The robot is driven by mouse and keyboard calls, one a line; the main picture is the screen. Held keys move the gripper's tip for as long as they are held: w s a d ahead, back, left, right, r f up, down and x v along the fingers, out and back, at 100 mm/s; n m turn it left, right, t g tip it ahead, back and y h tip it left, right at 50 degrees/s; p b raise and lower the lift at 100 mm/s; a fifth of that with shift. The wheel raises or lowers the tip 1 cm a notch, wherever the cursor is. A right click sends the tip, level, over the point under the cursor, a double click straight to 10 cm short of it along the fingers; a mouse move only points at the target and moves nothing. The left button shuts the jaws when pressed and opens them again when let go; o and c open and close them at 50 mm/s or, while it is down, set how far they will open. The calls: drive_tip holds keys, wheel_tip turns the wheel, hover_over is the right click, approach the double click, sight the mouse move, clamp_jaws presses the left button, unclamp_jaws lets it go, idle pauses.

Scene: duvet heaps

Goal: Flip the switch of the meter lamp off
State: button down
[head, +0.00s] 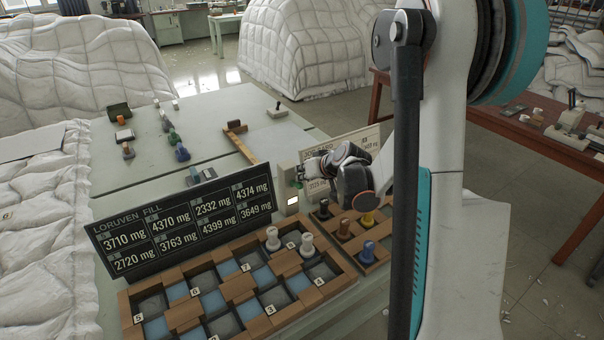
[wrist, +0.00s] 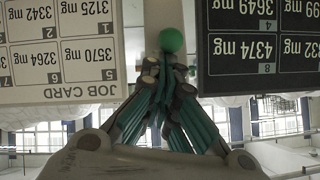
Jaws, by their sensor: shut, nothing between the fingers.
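A pale upright box (head: 286,180) with a bright white panel (head: 293,201) low on its face stands between the dark number board and the job card; it seems to be the meter lamp, its panel lit. A small green ball, perhaps its switch knob, shows right at my fingertips in the wrist view (wrist: 171,40). My gripper (head: 302,174) is shut and empty in front of the box. In the wrist view its fingers (wrist: 171,62) meet just below the ball; I cannot tell whether they touch it. My gripper partly hides the box in the head view.
The dark number board (head: 180,222) stands left of the box and the job card (head: 340,150) right. A wooden compartment tray (head: 318,292) with white pegs lies in front. A small peg rack (head: 376,262) stands beside it.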

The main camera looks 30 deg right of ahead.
drive_tip(key=shift+s+f+b, duration=0.25)
drive_tip(key=shift+s+b, duration=0.1)
drive_tip(key=shift+s+f+b, duration=0.45)
drive_tip(key=shift+f+b, duration=0.3)
drive_tip(key=shift+f, duration=0.05)
drive_tip(key=shift+s+f+b, duration=0.45)
drive_tip(key=shift+f+b, duration=0.3)
drive_tip(key=shift+b, duration=0.05)
drive_tip(key=shift+s+f+b, duration=0.45)
drive_tip(key=shift+f+b, duration=0.3)
drive_tip(key=shift+f, duration=0.05)
